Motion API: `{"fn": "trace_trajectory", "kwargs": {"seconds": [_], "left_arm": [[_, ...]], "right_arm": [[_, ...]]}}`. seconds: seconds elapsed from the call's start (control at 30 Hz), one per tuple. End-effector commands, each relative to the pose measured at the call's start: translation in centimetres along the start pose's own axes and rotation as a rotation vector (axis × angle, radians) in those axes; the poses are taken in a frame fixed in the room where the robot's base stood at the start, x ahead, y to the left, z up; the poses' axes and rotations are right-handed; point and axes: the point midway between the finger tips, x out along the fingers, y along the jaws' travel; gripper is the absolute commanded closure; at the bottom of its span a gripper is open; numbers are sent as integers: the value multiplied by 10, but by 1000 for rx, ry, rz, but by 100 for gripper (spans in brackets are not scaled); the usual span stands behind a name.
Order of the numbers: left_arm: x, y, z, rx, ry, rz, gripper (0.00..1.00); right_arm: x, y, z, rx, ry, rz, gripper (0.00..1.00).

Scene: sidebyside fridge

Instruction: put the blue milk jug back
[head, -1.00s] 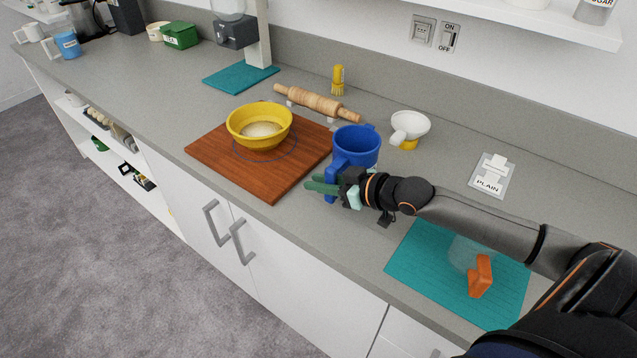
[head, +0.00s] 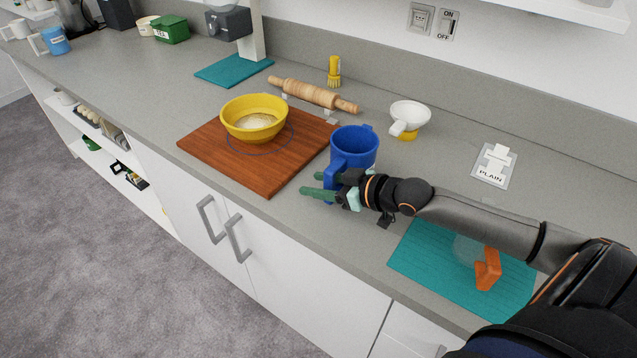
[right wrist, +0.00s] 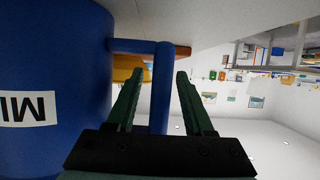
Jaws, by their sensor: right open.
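The blue milk jug (head: 354,144) stands upright on the grey counter, just right of the wooden board. Its handle faces my right gripper (head: 311,184). In the right wrist view the jug (right wrist: 50,60) fills the left side, with part of a white label upside down. The jug's handle (right wrist: 161,85) stands between the two green fingers of the right gripper (right wrist: 156,80), which are open with gaps beside the handle. My left gripper is not in view.
The wooden board (head: 215,160) holds a yellow bowl (head: 253,122). A teal mat (head: 430,265) with an orange-handled item lies under my right arm. A light blue mug (head: 54,40) stands far left.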

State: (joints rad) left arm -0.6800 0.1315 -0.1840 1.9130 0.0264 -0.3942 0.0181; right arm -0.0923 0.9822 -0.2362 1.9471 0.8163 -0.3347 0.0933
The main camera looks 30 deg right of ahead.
Motion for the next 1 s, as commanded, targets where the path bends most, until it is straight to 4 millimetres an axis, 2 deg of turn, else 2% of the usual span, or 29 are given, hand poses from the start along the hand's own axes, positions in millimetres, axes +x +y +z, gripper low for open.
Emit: {"fn": "trace_trajectory", "kwargs": {"seconds": [0.23,0.37,0.6,1.0], "left_arm": [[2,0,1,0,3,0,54],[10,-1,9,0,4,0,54],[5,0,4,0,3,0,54],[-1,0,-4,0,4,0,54]], "right_arm": [[1,0,1,0,1,0,48],[3,0,8,0,1,0,48],[-26,0,6,-1,-5,-1,48],[-64,2,10,2,-3,0,48]]}}
